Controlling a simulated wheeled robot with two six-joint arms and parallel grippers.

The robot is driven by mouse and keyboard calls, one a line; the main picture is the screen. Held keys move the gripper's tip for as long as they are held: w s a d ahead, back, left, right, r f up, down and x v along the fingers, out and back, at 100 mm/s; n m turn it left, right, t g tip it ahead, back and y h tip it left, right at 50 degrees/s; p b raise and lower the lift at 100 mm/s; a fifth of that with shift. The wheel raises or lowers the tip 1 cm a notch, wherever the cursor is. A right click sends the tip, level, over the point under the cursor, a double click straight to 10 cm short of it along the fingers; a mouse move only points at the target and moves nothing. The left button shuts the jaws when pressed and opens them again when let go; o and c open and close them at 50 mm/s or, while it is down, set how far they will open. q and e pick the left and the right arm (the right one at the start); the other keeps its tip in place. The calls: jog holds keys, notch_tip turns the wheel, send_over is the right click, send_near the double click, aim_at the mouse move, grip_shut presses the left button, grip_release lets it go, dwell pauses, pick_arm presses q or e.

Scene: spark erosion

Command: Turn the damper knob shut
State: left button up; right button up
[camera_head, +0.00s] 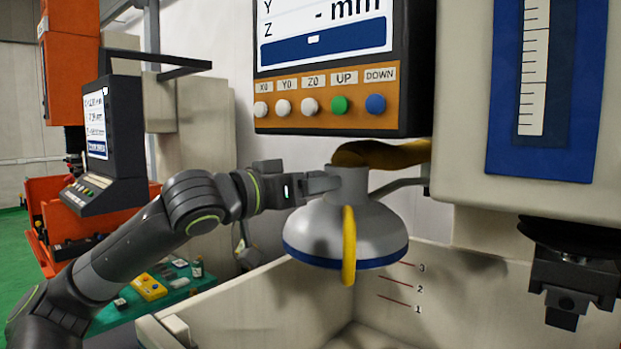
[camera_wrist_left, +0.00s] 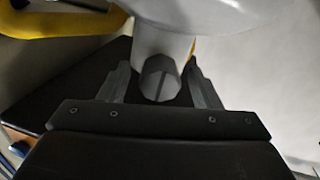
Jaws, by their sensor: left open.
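The fume hood (camera_head: 345,228) is a pale grey dome with a blue rim and a yellow handle (camera_head: 349,245). It hangs over the machine's tank. In the left wrist view a grey round knob (camera_wrist_left: 159,80) with a ridge across its face juts from the hood's neck. I take it for the damper knob. My left gripper (camera_head: 324,183) is at the left side of the hood's neck. Its two fingers are open, one on each side of the knob, with small gaps visible. In the head view the gripper hides the knob. My right gripper is in neither view.
A control panel (camera_head: 327,97) with buttons hangs close above and behind the gripper. A yellow hose (camera_head: 385,153) leaves the hood's top. The tank wall (camera_head: 235,300) lies below. The machine head (camera_head: 570,130) is at the right. A green side table (camera_head: 170,285) stands lower left.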

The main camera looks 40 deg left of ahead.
pick_arm(q)
jog(key=c, duration=1)
jog(key=shift+m, duration=0.3)
jog(key=m+p, duration=0.3)
jog(key=m, duration=0.2)
jog(key=shift+r, duration=0.15)
jog(key=m+p, duration=0.2)
jog(key=m, duration=0.3)
jog(key=shift+m+p, duration=0.3)
jog(key=shift+p, duration=0.1)
jog(key=m+p, duration=0.1)
jog(key=m, duration=0.1)
jog(key=shift+m, duration=2.4)
